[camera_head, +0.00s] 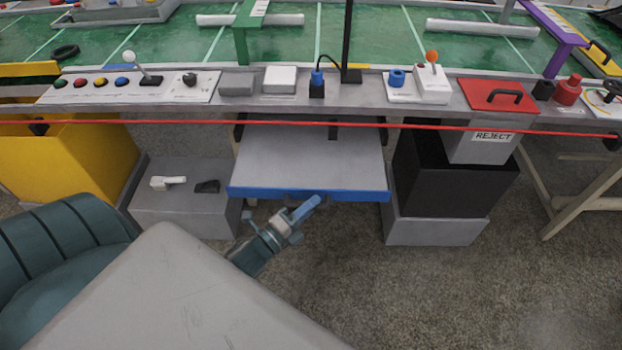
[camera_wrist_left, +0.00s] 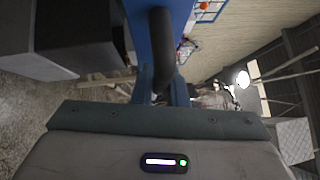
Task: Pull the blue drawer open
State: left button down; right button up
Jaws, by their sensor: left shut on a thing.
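The blue drawer shows in the head view as a blue front (camera_head: 350,195) on a wide, flat light grey body (camera_head: 310,155). It sticks out from under the table toward me. In the left wrist view its blue front (camera_wrist_left: 137,22) runs up at the top middle. A dark handle (camera_wrist_left: 162,45) stands out from that front. My left gripper (camera_head: 303,212) is at the middle of the front, and in the wrist view its fingers (camera_wrist_left: 160,88) are shut on the handle. In the head view the handle is mostly hidden by the gripper. My right gripper is out of view.
A table ledge (camera_head: 350,102) with buttons and switches runs above the drawer. A red line (camera_head: 200,122) crosses in front of it. A grey block (camera_head: 185,215) stands left, a black bin (camera_head: 440,185) right, a yellow bin (camera_head: 70,165) far left. The floor in front is clear.

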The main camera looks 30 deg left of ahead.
pick_arm(q)
jog(key=shift+s+d, duration=0.3)
jog(key=shift+s, duration=0.2)
jog(key=shift+s+d, duration=0.3)
jog(key=shift+s, duration=0.2)
jog(key=c, duration=1.7)
grip_release()
jog(key=shift+s+a+f, duration=0.1)
jog(key=shift+s+f, duration=0.05)
jog(key=shift+s, duration=0.35)
jog(key=v, duration=0.9)
jog(key=shift+s+a, duration=0.1)
jog(key=shift+s, duration=0.3)
